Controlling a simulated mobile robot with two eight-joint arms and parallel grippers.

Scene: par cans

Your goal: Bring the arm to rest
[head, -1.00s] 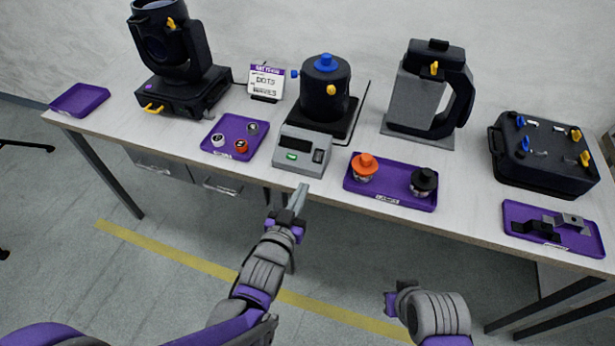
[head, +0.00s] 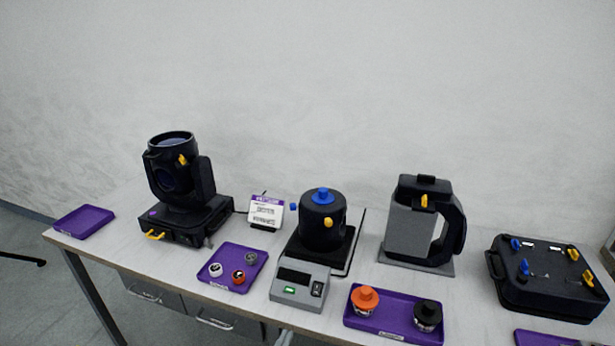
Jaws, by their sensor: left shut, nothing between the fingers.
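Only the grey fingertips of my left gripper (head: 285,338) show, at the bottom edge of the head view, in front of the table's front edge. They are shut and hold nothing. The rest of my left arm is below the picture. My right arm and gripper are out of view.
The table (head: 130,215) bears a moving-head light (head: 180,190), a small sign (head: 265,212), a scale (head: 300,283) with a black can (head: 322,228), a grey and black fixture (head: 410,230), a black case (head: 545,280), and purple trays (head: 83,221) with small parts in some.

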